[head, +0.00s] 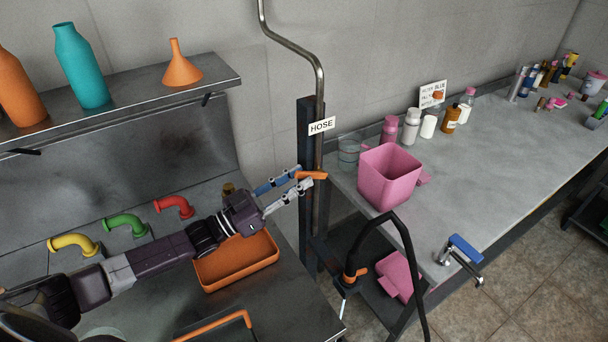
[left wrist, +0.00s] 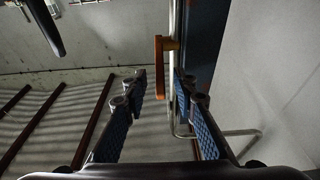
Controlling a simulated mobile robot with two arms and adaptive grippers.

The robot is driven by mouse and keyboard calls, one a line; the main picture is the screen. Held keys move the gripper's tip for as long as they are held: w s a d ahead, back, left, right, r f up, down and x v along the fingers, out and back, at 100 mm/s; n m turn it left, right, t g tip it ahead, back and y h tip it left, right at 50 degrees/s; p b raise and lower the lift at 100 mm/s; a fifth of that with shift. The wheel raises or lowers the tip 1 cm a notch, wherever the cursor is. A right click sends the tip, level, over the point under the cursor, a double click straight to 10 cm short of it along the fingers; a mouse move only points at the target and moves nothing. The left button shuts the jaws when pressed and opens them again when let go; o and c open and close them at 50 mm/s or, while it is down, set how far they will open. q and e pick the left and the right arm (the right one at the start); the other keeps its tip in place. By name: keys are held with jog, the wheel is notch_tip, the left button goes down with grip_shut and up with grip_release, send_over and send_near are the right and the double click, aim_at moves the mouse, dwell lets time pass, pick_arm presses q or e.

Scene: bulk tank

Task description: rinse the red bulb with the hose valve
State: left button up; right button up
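The orange hose valve handle (head: 311,175) sits on the upright metal pipe below the HOSE label (head: 321,126). My left gripper (head: 298,182) is open, its two blue-padded fingers apart, with the tips close to the handle. In the left wrist view the handle (left wrist: 158,62) appears in the gap between the open fingers (left wrist: 162,84), near their tips; contact cannot be told. The black hose (head: 411,262) arches down from a fitting with an orange lever beside the post. I cannot make out a red bulb in either view. My right gripper is not in view.
An orange tray (head: 238,276) lies under my left forearm. Yellow, green and red pipe elbows (head: 177,206) line the back wall. A pink bucket (head: 388,178) stands on the right counter (head: 500,165), with several bottles behind it. A shelf (head: 130,92) overhangs the left.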

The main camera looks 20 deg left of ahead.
pick_arm(q)
jog(key=v, duration=0.9)
jog(key=shift+s+a, duration=0.25)
